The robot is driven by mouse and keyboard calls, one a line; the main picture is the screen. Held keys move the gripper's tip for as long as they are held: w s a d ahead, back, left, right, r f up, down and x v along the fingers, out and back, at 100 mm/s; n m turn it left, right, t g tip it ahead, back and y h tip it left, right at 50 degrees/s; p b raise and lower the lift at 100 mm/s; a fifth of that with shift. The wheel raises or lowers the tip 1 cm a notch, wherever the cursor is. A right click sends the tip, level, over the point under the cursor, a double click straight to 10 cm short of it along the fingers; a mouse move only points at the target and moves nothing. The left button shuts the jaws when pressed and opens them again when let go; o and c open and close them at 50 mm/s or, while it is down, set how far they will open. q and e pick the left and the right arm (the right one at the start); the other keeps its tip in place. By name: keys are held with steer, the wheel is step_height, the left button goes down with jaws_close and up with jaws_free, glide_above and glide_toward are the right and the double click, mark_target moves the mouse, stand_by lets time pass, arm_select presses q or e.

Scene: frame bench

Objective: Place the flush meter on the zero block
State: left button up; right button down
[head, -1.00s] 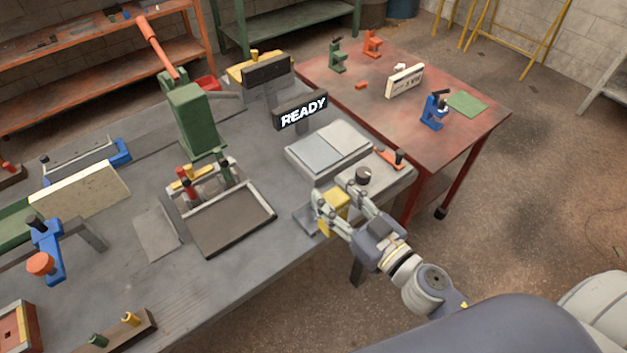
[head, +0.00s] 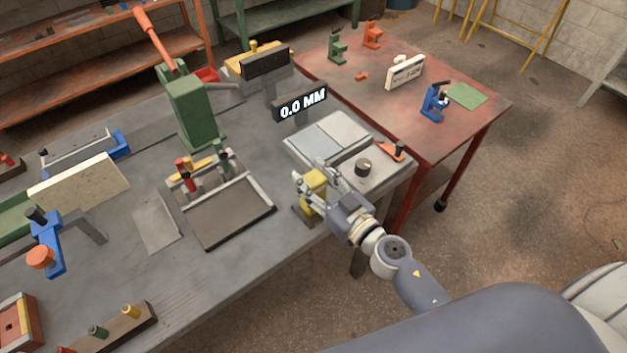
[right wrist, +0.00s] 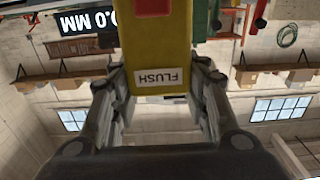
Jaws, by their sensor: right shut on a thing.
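The yellow flush meter (head: 314,182) stands at the front edge of the grey bench, below the display. It shows close up in the right wrist view (right wrist: 158,50), with an upside-down "FLUSH" label. My right gripper (head: 315,190) is shut on it, one finger on each side. A low dark block (head: 304,214), apparently the zero block, lies directly under the meter, and the meter looks seated on it. The fingers hide part of the contact. The display (head: 300,102) reads "0.0 MM". My left gripper is not in view.
A light plate fixture (head: 330,137) and a black knob (head: 363,167) stand just behind and right of the meter. A dark tray (head: 230,215) with coloured handles lies to the left. The red table (head: 440,140) adjoins at the right.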

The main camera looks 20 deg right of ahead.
steer(key=shift+r, duration=0.1)
steer(key=c, duration=0.9)
jaws_free()
steer(key=shift+f, duration=0.2)
steer(key=shift+r, duration=0.25)
steer(key=shift+b+v, duration=2.4)
steer(key=shift+v, duration=3.7)
steer(key=shift+w+f, duration=0.1)
steer(key=shift+f, duration=0.05)
